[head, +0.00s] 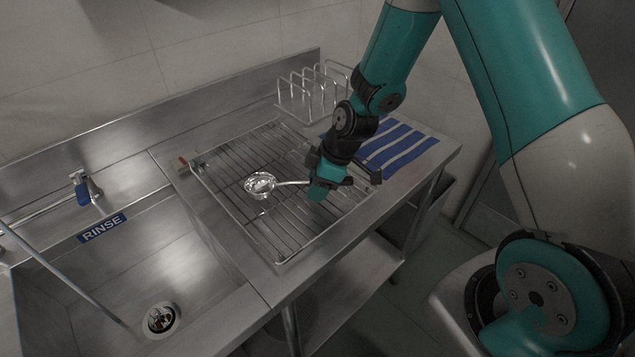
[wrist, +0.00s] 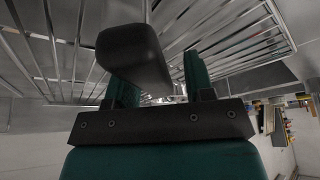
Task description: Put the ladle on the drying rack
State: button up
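The ladle (head: 260,185) is a shiny metal bowl with a thin handle running right to my gripper. It shows over the middle of the drying rack (head: 283,262), a wire grid on the steel counter. I cannot tell whether the bowl touches the wires. My gripper (head: 316,184) is at the right end of the visible handle, low over the rack. Its fingers hide the rest of the handle. In the wrist view, a dark rounded piece (wrist: 135,58) stands before the teal fingers and hides the grip, so I cannot tell whether they are closed on the handle.
A wire holder (head: 312,95) stands at the back of the counter. A blue-striped cloth (head: 398,150) lies right of the rack. A sink (head: 130,275) with a RINSE label (head: 102,228) and a tap (head: 84,188) is at left. A small red-and-white item (head: 184,163) sits by the rack's corner.

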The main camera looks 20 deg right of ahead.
jog(key=b+v, duration=0.2)
jog(key=v, duration=1)
jog(key=shift+s+a+r, duration=0.1)
jog(key=shift+a, duration=0.05)
jog(key=s+a+r+m+g, duration=0.1)
jog(key=s+a+r, duration=0.4)
jog(key=s, duration=0.5)
jog(key=s+a+r+m+g, duration=0.1)
jog(key=s+a+r+m, duration=0.3)
jog(key=s, duration=0.7)
jog(key=shift+s+a+r+m, duration=0.3)
jog(key=shift+a+r, duration=0.6)
jog(key=shift+a, duration=0.3)
